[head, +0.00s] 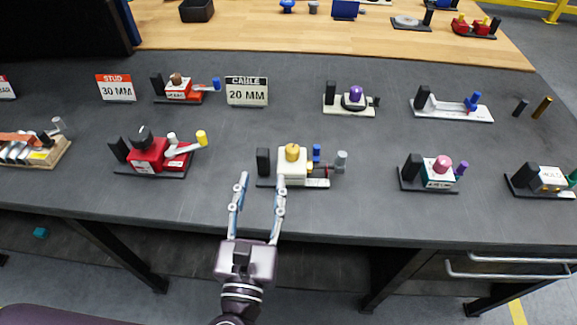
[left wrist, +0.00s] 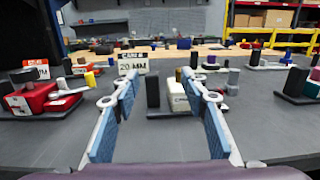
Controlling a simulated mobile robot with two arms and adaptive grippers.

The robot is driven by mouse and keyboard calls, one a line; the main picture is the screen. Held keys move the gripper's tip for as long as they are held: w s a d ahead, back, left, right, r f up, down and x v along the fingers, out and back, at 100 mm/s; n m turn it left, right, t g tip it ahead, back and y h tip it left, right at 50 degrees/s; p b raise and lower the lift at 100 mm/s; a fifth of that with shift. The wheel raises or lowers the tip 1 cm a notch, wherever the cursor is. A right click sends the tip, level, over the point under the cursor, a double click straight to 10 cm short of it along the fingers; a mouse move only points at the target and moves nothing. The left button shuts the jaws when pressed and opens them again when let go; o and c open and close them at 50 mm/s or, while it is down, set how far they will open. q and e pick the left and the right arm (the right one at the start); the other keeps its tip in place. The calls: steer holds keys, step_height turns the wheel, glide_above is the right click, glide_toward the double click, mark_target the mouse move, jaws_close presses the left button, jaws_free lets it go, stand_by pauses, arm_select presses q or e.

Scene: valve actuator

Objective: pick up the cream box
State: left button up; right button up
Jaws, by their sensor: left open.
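The cream box (head: 292,166) sits on a dark base plate near the front of the grey table, with a yellow knob on top and a black block at its left. It also shows in the left wrist view (left wrist: 180,97), partly hidden behind a finger. My left gripper (head: 262,180) is open and empty, its fingertips just in front of the box and its black block. In the left wrist view the blue-padded fingers (left wrist: 160,85) stand wide apart, with the black block seen between them. The right gripper is not in view.
A red valve unit (head: 147,153) stands to the left and a teal unit with a pink knob (head: 438,172) to the right. A "CABLE 20 MM" sign (head: 247,92) stands behind. Bare table lies between the units.

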mark_target(262, 158)
arm_select(q)
steer(key=shift+s+a+f+y, duration=0.25)
steer(key=shift+a+f+y, duration=0.2)
steer(key=shift+f+y, duration=0.1)
steer(key=shift+a+f+n+g, duration=0.2)
steer(key=shift+n+g, duration=0.1)
steer(key=w, duration=0.6)
steer(key=shift+w+a+f, duration=0.1)
steer(key=shift+w+a, duration=0.05)
steer(key=shift+w, duration=0.1)
steer(key=shift+w+f, duration=0.25)
steer(key=shift+w, duration=1.1)
steer(key=shift+w+f, duration=0.2)
steer(key=shift+w, duration=1.1)
steer(key=shift+c, duration=0.3)
jaws_close()
steer(key=shift+r, duration=0.1)
